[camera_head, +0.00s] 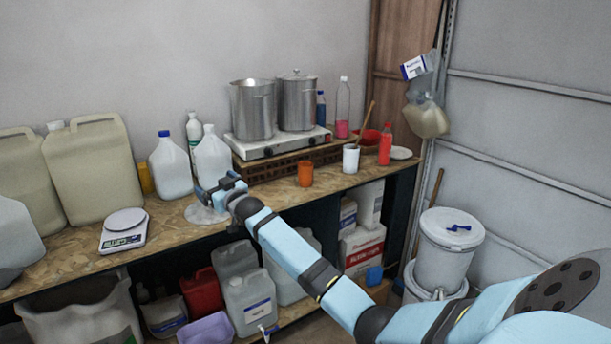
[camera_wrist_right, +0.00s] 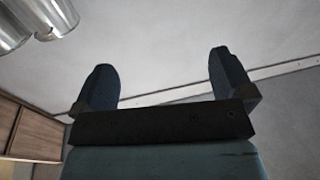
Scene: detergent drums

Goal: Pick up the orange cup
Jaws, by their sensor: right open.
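The orange cup (camera_head: 305,174) stands upright on the wooden worktop, in front of the hotplate's right part. My right gripper (camera_head: 219,187) is above the worktop to the left of the cup, apart from it. In the right wrist view my right gripper (camera_wrist_right: 165,85) shows two dark fingers spread wide with nothing between them. The cup does not show in that view. My left gripper is not in view.
Two steel pots (camera_head: 254,110) stand on a hotplate (camera_head: 280,143) behind the cup. A white cup (camera_head: 351,159) and a red bottle (camera_head: 385,146) stand to its right. White jugs (camera_head: 171,166) and a scale (camera_head: 124,230) are to the left. Worktop beside the orange cup is clear.

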